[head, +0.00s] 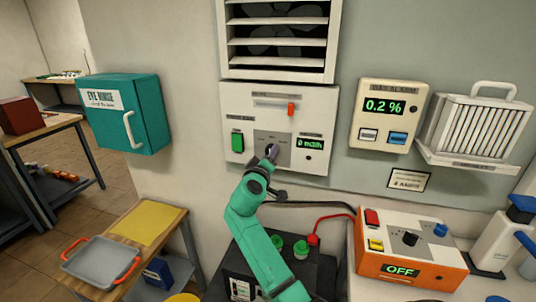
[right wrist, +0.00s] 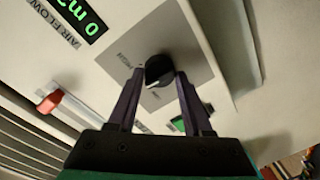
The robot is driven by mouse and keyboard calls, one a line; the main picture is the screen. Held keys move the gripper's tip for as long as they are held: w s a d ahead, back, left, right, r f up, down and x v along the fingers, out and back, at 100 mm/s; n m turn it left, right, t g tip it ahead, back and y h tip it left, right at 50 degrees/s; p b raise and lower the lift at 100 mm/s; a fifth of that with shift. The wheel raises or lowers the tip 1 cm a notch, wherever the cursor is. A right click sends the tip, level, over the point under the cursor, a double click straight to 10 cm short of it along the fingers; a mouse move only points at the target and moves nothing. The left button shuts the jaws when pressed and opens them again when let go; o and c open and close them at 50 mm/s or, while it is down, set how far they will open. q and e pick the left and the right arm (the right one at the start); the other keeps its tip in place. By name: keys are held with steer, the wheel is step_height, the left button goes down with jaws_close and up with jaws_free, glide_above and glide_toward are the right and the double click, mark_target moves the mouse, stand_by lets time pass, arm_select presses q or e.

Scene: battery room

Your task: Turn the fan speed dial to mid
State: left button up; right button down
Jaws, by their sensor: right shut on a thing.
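The fan speed dial is a black round knob (right wrist: 158,67) on a grey plate, seen in the right wrist view. My right gripper (right wrist: 159,74) is shut on the knob, one dark finger on each side. In the head view my right gripper (head: 271,152) reaches the grey plate on the white fan control panel (head: 315,98) and covers the dial. The air flow display (head: 310,143) glows green and seems to read 0. The small markings around the dial are too blurred to read surely. My left gripper is not in view.
The panel also has a green switch (head: 237,141) and an orange-red slider (head: 291,110). A vent (head: 277,42) is above. A gas alarm (head: 389,115) hangs at right and a teal eye rinse box (head: 120,113) at left. An orange unit (head: 408,250) reads OFF below.

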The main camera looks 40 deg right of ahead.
steer(key=shift+d+r+n, duration=0.15)
steer(key=shift+n, duration=0.35)
steer(key=shift+c, duration=1.6)
jaws_free()
steer(key=b+v, duration=0.4)
steer(key=v, duration=1)
steer(key=shift+b, duration=0.3)
steer(key=shift+s, duration=0.1)
